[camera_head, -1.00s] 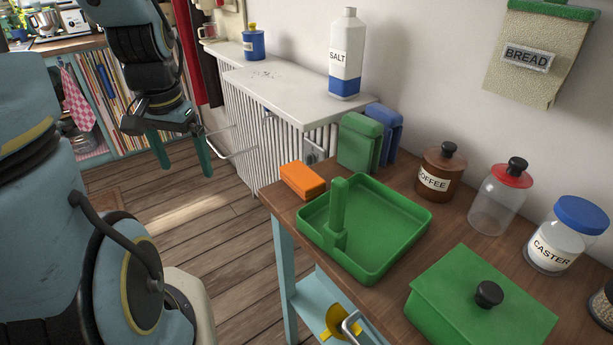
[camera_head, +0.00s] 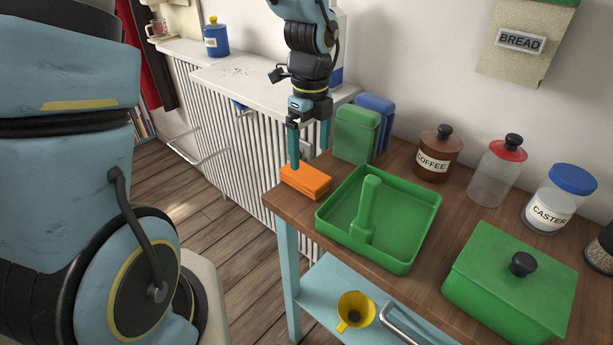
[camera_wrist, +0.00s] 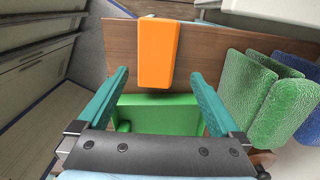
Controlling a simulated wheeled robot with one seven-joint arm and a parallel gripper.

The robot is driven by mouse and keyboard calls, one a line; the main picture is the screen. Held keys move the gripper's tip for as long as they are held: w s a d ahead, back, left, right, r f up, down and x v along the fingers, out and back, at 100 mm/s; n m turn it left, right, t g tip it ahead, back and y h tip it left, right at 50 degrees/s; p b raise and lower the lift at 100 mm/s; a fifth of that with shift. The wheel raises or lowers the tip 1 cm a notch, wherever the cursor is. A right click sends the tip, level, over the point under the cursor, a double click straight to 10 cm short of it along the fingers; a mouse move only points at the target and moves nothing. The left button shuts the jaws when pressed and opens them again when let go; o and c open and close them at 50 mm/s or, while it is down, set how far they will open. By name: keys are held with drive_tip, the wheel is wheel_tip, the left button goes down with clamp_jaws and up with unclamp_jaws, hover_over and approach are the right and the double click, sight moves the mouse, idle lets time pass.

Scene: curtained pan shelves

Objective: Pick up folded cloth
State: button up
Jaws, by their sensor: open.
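The orange folded cloth (camera_head: 306,181) lies flat at the left corner of the wooden table, with a layered edge towards me. It also shows in the wrist view (camera_wrist: 158,45), upper middle, in line with the gap between my fingers. My gripper (camera_head: 309,156) is open and empty, pointing down at the cloth's far side. In the head view one teal finger overlaps the cloth's back edge; I cannot tell whether it touches. In the wrist view both fingers of my gripper (camera_wrist: 160,73) are spread wide, one on each side of the cloth.
Green (camera_head: 356,136) and blue (camera_head: 375,103) upright pieces stand behind. A coffee jar (camera_head: 437,154) and a lidded green box (camera_head: 500,285) are further right.

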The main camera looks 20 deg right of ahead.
sight(306, 172)
drive_tip(key=shift+w+a+f+p, duration=0.15)
drive_tip(key=shift+f+p, duration=0.15)
drive_tip(key=shift+f, duration=0.85)
drive_tip(key=shift+s+a+f+p, duration=0.1)
drive_tip(key=shift+f+p, duration=0.25)
drive_tip(key=shift+f, duration=0.8)
drive_tip(key=shift+w+a+f+p, duration=0.15)
drive_tip(key=shift+f+p, duration=0.15)
drive_tip(key=shift+f, duration=0.85)
drive_tip(key=c, duration=1.3)
drive_tip(key=shift+r, duration=0.15)
wheel_tip(306, 172, up, 10)
drive_tip(key=shift+f+b, duration=0.15)
drive_tip(key=shift+b, duration=0.75)
